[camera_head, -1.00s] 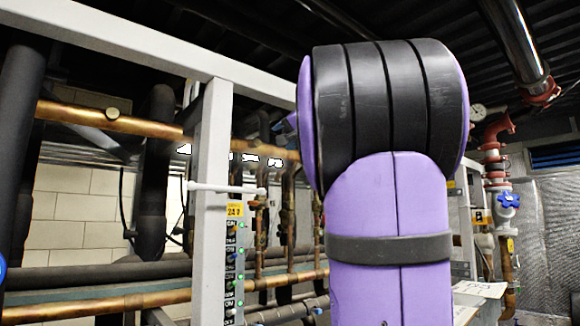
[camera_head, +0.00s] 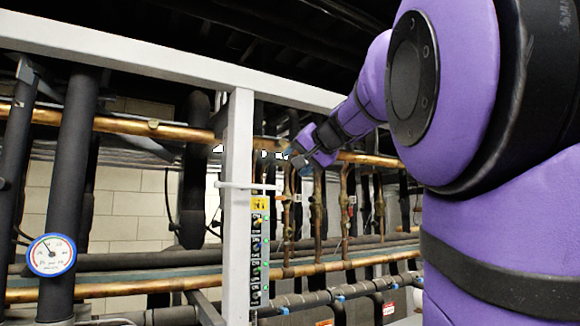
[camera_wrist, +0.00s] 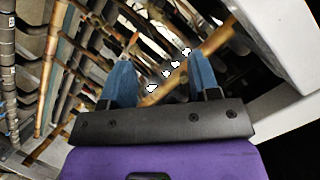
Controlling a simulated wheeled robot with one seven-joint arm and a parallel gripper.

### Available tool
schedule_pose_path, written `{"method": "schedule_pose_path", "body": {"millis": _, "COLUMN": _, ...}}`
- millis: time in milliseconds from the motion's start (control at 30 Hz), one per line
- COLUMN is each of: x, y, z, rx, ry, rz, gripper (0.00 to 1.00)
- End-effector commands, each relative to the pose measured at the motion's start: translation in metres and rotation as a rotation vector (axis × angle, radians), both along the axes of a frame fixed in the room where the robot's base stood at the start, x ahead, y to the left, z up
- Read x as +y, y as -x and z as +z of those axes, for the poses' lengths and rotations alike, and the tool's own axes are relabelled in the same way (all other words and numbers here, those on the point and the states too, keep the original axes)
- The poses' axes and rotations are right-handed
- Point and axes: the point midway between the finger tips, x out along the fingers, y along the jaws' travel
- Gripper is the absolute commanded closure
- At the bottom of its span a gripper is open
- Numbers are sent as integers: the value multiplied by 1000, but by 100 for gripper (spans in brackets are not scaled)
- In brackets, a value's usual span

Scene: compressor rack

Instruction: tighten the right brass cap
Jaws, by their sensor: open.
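My gripper (camera_head: 298,152) reaches in from the right, near the upper copper pipe (camera_head: 350,157) and right of the white upright post. In the wrist view its two blue fingers (camera_wrist: 162,75) stand apart with nothing held between them. The copper pipe (camera_wrist: 217,40) runs diagonally beyond and between the fingertips there. One small brass cap (camera_head: 153,124) shows on the pipe, left of the post and well away from my gripper. I cannot make out the right brass cap; my gripper and arm cover part of the pipe. Contact between fingers and pipe cannot be told.
A white upright post (camera_head: 237,200) and white top beam (camera_head: 190,72) stand close to my gripper. A strip of switches (camera_head: 259,262) hangs beside the post. A round blue-rimmed gauge (camera_head: 52,255) is at left. Dark and copper pipes crowd the space below.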

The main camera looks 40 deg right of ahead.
Motion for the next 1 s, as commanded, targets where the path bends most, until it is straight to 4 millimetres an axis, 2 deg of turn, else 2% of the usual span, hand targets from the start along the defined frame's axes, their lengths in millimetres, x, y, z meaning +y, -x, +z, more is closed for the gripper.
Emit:
{"method": "schedule_pose_path", "body": {"millis": 100, "x": 9, "y": 0, "z": -9, "rx": 25, "ry": 2, "rz": 14, "gripper": 44}}
{"method": "schedule_pose_path", "body": {"millis": 300, "x": 16, "y": 0, "z": -17, "rx": 44, "ry": 6, "rz": 24, "gripper": 44}}
{"method": "schedule_pose_path", "body": {"millis": 1000, "x": 16, "y": 1, "z": -17, "rx": 45, "ry": 6, "rz": 24, "gripper": 44}}
